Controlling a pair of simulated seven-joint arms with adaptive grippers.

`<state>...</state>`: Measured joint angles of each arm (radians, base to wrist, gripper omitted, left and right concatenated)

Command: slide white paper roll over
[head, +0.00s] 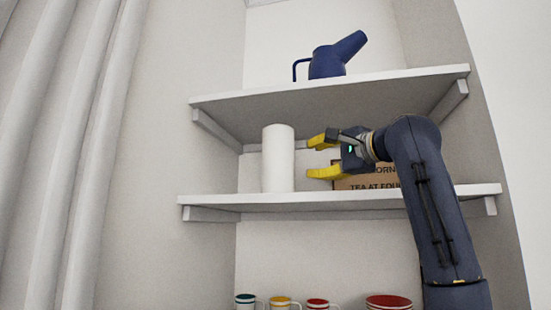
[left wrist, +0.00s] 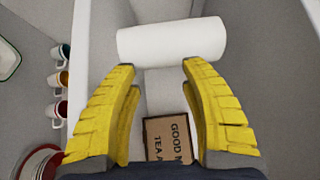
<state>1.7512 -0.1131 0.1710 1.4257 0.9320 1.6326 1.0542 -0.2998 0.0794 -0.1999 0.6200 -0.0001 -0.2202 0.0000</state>
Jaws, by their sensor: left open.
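The white paper roll (head: 278,158) stands upright on the lower shelf (head: 222,200), left of the middle. In the left wrist view the roll (left wrist: 172,40) lies across the picture just beyond the fingertips. My left gripper (head: 312,157) is open and empty, to the right of the roll, with its yellow fingers pointing at it. A gap shows between the fingertips and the roll. In the left wrist view the fingers (left wrist: 159,66) are spread, with nothing between the tips. My right gripper is not in view.
A brown lettered box (head: 365,185) is on the same shelf behind my gripper, partly hidden. An upper shelf (head: 330,92) overhangs it, bearing a blue jug (head: 328,61). Several mugs (head: 280,303) and a red bowl (head: 389,302) are below. The shelf's left end is clear.

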